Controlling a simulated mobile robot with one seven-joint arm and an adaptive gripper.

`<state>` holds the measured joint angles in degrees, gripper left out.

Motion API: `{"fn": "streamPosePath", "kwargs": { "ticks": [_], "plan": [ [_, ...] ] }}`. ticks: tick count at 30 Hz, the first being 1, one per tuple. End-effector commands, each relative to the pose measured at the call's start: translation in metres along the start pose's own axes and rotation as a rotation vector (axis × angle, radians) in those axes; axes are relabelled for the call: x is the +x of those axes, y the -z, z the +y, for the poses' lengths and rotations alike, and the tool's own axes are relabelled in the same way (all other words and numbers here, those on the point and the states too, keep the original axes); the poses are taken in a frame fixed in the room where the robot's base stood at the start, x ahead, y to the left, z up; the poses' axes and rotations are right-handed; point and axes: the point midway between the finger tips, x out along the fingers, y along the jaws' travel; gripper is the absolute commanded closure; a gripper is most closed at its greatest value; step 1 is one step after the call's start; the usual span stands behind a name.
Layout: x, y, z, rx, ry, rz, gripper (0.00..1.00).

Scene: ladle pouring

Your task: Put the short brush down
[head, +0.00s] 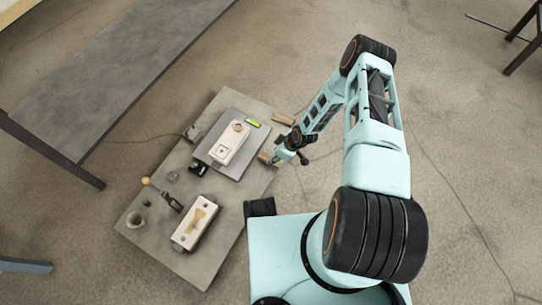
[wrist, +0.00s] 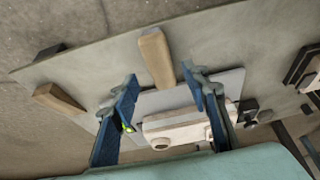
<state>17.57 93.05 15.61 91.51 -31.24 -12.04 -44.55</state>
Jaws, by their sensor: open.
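My gripper (wrist: 160,78) is open, its two blue fingers apart in the wrist view. A wooden piece (wrist: 156,56) shows between and beyond the fingertips; neither finger visibly touches it. A second wooden piece (wrist: 58,98) lies to the left. In the head view, my gripper (head: 277,160) is small at the table's right edge, beside a wooden piece (head: 265,158); another wooden piece (head: 283,119) lies further back. Whether one of these is the short brush, I cannot tell; no bristles show. A tan, paddle-like shape (head: 200,217) lies on a pale box.
The grey table (head: 150,222) holds a grey plate (head: 228,167) with a white device (head: 230,142) and a green-yellow item (head: 252,123). A small cup (head: 135,220) and a yellow-ball-ended tool (head: 146,181) are at the left. A grey bench (head: 115,70) stands behind.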

Motion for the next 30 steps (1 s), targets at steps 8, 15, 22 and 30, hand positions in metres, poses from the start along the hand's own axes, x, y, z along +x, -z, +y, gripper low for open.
{"fn": "streamPosePath", "kwargs": {
  "ticks": [8, 15, 22, 30],
  "plan": [
    [-0.051, 0.001, 0.001, -0.001, -0.001, 0.000, 0.58],
    [-0.059, 0.000, 0.000, -0.001, 0.000, 0.000, 0.58],
    [-0.059, -0.001, 0.000, -0.001, 0.000, 0.000, 0.58],
    [-0.059, 0.000, 0.001, -0.001, -0.001, -0.001, 0.58]
  ]
}}
